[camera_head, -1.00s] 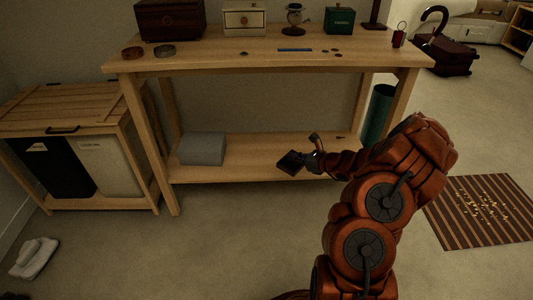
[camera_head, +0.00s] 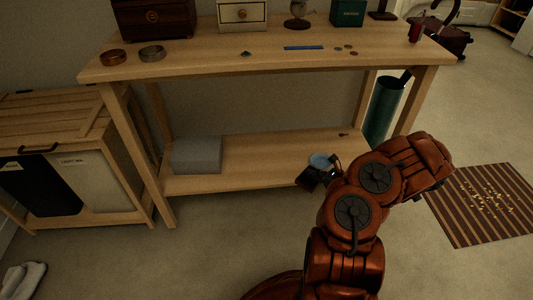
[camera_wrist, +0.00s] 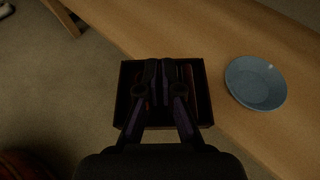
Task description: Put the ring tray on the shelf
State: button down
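The ring tray appears to be the dark square tray (camera_wrist: 205,112) with dark reddish strips inside, below my fingers in the wrist view. It also shows as a small dark shape (camera_head: 307,179) in the head view. My gripper (camera_wrist: 159,70) has its fingers close together over the tray's middle and seems shut on a part of it; the exact contact is hidden. The tray is at the front edge of the lower wooden shelf (camera_head: 255,160), partly over floor and partly over shelf in the wrist view.
A blue-grey dish (camera_wrist: 256,82) lies on the shelf, right of the tray in the wrist view. A grey box (camera_head: 197,155) sits at the shelf's left. Shelf between them looks clear. Table legs (camera_head: 150,155) and a teal bin (camera_head: 383,110) flank the shelf.

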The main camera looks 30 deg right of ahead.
jog(key=w+a+b, duration=0.1)
jog(key=w, duration=0.4)
jog(key=w+a+f+b, duration=0.1)
jog(key=w+b, duration=0.1)
jog(key=w, duration=0.3)
jog(key=w+a+b, duration=0.2)
jog(key=w, duration=0.3)
jog(key=shift+w+f, duration=0.25)
jog(key=shift+f, duration=0.05)
notch_tip(320, 180, down, 4)
jog(key=shift+r+b, duration=0.2)
jog(key=shift+b, duration=1.05)
jog(key=shift+w+r, duration=0.1)
jog(key=c, duration=1.8)
grip_release()
jog(key=o, duration=0.5)
